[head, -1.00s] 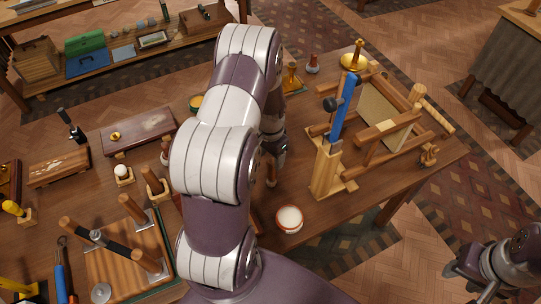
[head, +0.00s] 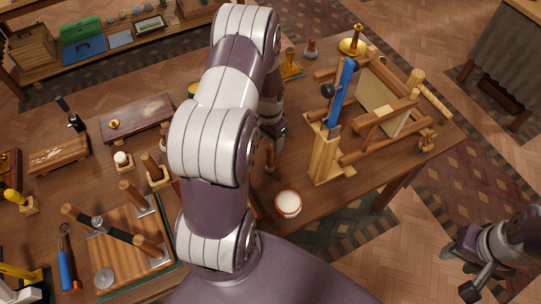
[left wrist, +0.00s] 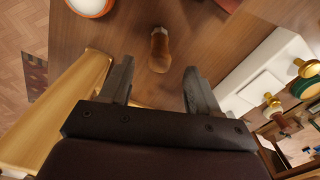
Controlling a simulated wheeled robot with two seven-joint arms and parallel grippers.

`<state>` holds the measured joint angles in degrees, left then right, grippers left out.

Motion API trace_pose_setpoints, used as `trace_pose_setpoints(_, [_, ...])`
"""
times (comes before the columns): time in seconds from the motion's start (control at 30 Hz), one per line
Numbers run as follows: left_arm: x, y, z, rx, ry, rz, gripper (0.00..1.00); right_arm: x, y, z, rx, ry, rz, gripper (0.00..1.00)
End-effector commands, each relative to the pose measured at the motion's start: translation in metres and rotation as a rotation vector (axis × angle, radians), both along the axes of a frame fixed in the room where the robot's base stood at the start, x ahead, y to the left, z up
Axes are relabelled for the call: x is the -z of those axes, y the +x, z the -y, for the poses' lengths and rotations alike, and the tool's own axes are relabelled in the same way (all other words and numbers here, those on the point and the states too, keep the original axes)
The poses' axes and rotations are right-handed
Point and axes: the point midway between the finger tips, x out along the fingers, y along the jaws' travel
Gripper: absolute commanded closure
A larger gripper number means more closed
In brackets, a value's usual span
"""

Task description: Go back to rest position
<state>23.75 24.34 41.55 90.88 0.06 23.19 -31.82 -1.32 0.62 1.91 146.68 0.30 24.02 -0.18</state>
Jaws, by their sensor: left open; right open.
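My left arm (head: 210,145) crosses the middle of the head view above the wooden table (head: 345,205). Its gripper (head: 274,133) is partly hidden behind the arm in the head view. In the left wrist view, the left gripper (left wrist: 158,72) is open, with nothing between its fingers. A small brown wooden handle (left wrist: 160,50) stands on the table just beyond the fingertips, apart from them; it also shows in the head view (head: 270,160). My right gripper (head: 462,270) is open and empty at the lower right, over the floor and away from the table.
A wooden frame with a blue-handled tool (head: 342,92) stands on the right of the table. A white-topped round jar (head: 288,204) is near the front edge. A wooden block with handles (head: 128,225) and several small tools crowd the left. Floor (head: 410,255) is clear between table and right gripper.

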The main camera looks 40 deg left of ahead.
Motion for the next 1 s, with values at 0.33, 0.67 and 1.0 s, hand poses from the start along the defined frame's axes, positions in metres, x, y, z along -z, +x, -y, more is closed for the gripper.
trace_pose_setpoints(0.33, [-0.005, 0.000, 0.000, 0.000, 0.000, 0.000, 0.38, -0.006, 0.000, 0.000, 0.000, 0.000, 0.000, 0.57])
trace_pose_setpoints(0.67, [-0.004, 0.000, 0.000, 0.000, 0.000, 0.000, 0.38, -0.005, 0.000, 0.000, 0.000, 0.000, 0.000, 0.57])
trace_pose_setpoints(1.0, [-0.059, -0.062, 0.066, -0.304, -0.010, -0.065, 0.38, 0.011, 0.000, 0.000, 0.000, 0.000, 0.000, 0.57])
